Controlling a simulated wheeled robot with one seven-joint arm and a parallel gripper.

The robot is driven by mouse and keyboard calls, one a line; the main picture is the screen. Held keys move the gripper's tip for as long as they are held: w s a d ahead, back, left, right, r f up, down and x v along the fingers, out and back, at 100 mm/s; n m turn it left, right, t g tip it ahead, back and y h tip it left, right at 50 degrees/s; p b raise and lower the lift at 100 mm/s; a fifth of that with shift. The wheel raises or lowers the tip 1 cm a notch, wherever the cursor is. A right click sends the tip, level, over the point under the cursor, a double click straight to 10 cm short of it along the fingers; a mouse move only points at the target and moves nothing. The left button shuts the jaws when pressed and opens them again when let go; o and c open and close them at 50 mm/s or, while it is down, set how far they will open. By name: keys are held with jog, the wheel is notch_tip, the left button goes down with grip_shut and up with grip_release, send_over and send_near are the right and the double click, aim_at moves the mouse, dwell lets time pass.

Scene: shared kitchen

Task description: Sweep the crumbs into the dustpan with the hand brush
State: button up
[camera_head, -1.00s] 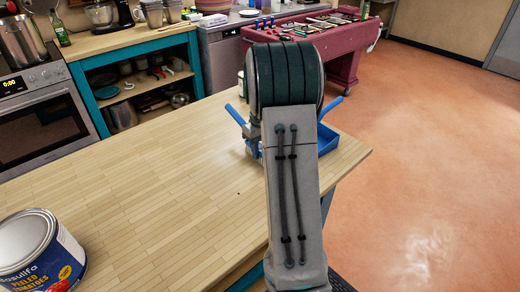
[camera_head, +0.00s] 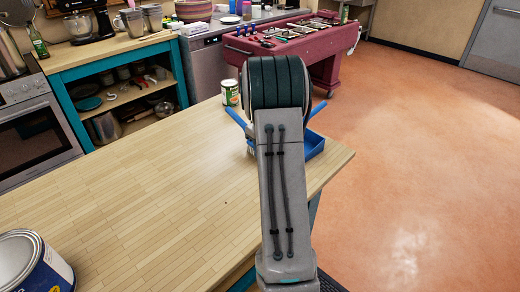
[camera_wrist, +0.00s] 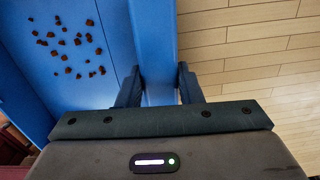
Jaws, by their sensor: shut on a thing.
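The blue dustpan (camera_head: 315,145) lies near the far right corner of the wooden table, partly hidden behind my arm. In the wrist view it fills the left side (camera_wrist: 50,95), with several brown crumbs (camera_wrist: 77,42) lying on its floor. The brush's bristles are not visible. A dark speck (camera_head: 226,203) is on the table.
A smaller can (camera_head: 230,92) stands at the far edge, close to my arm. The middle of the table (camera_head: 130,195) is clear.

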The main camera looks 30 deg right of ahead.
jog(key=shift+f, duration=0.1)
notch_tip(320, 180, up, 6)
jog(key=p, duration=0.4)
dwell(0.5)
